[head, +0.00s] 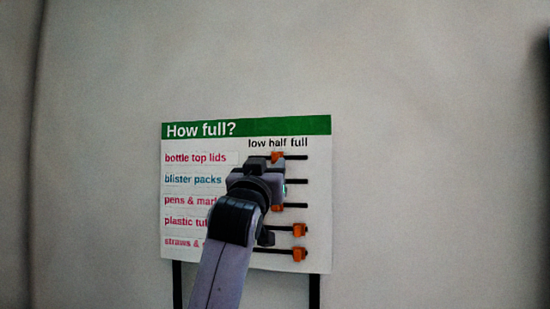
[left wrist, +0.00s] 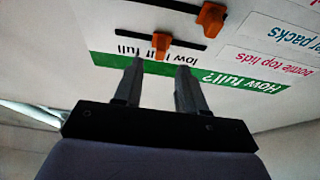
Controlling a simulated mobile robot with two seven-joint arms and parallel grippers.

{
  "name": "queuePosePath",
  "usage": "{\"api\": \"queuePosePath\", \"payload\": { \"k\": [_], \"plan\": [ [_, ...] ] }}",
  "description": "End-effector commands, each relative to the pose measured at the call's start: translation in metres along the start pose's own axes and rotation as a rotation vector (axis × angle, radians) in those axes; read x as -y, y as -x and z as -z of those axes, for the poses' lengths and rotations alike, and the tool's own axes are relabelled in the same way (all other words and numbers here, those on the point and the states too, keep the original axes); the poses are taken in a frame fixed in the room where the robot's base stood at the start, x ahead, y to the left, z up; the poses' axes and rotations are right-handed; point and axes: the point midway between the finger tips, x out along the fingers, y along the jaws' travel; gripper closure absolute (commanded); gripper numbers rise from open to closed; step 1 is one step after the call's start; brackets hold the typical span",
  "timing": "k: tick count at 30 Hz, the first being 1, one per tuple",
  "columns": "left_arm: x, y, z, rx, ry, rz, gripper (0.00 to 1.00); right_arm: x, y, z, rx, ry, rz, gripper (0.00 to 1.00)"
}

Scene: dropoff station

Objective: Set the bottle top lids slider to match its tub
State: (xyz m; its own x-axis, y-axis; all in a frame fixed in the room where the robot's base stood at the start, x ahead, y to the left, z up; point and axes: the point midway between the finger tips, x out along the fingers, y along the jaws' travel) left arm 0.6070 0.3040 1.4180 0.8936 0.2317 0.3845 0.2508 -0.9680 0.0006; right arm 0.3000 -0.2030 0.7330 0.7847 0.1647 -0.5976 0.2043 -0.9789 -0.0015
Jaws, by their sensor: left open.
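The "How full?" board (head: 320,200) has a green header and several rows with dark slider tracks. In the head view the orange bottle top lids slider (head: 277,157) is on the top track, under the word "half". It also shows in the left wrist view (left wrist: 161,44), where the picture is upside down. My left gripper (head: 262,163) is in front of the board's upper rows. Its open fingers (left wrist: 160,80) point at the board, the orange knob showing just beyond the gap between their tips. I cannot tell whether they touch it. The tub is not in view.
The blister packs slider (left wrist: 210,17) sits near the low end of its track. The pens slider (head: 277,208) is partly hidden by my arm. The plastic tubs (head: 299,230) and straws (head: 299,254) sliders stand toward full. Plain wall surrounds the board.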

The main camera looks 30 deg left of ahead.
Motion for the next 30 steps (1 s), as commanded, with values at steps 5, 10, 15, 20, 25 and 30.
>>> {"api": "queuePosePath", "payload": {
  "k": [5, 10, 15, 20, 25, 30],
  "plan": [
    [0.000, -0.025, 0.002, 0.003, -0.001, 0.001, 0.60, 0.000, 0.007, 0.009, 0.002, 0.000, 0.000, 0.00],
    [0.000, -0.043, 0.002, 0.002, -0.001, 0.001, 0.60, 0.000, 0.012, 0.015, 0.001, 0.000, 0.000, 0.00],
    [0.000, -0.053, 0.000, 0.002, -0.001, 0.001, 0.60, 0.000, 0.013, 0.018, 0.000, 0.000, 0.000, 0.00],
    [0.000, -0.056, -0.001, 0.002, -0.001, 0.000, 0.60, 0.000, 0.013, 0.020, -0.002, 0.000, 0.000, 0.00],
    [0.000, -0.056, -0.001, 0.001, -0.001, 0.000, 0.60, 0.000, 0.013, 0.020, -0.003, 0.001, 0.000, 0.00],
    [0.000, -0.056, -0.001, 0.002, -0.001, 0.000, 1.00, 0.000, 0.013, 0.020, -0.004, 0.001, 0.000, 0.00]
  ]
}}
